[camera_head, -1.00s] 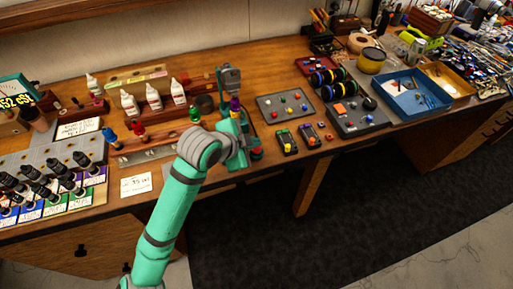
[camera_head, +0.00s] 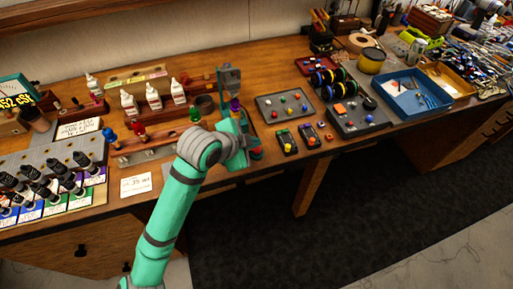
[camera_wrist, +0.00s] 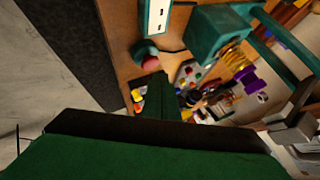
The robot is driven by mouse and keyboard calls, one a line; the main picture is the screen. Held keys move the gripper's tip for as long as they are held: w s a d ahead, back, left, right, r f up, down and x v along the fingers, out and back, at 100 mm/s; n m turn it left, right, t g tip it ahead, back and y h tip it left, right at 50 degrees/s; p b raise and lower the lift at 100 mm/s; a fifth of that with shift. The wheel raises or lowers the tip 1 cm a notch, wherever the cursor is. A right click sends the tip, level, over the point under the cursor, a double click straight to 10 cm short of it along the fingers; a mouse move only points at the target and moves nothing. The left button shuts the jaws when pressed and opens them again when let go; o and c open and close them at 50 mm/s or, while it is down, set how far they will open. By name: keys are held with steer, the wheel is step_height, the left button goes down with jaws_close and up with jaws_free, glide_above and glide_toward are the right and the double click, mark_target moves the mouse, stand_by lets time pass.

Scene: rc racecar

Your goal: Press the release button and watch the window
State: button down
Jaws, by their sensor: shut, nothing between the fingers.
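A small red button (camera_wrist: 150,63) on a teal base shows in the wrist view, at the foot of a teal fixture. In the head view the red button (camera_head: 256,153) is near the bench's front edge, just right of my wrist. The fixture (camera_head: 231,80) rises behind my wrist; its yellow coil and purple part show in the wrist view (camera_wrist: 232,62). A white plate with dark dots (camera_wrist: 158,15) is on a teal block; I cannot tell if it is the window. My gripper (camera_wrist: 160,82) is shut and empty, close to the button; contact cannot be told.
Dark floor lies in front.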

steer(key=shift+f, duration=0.2)
stand_by(0.4)
steer(key=shift+f, duration=0.25)
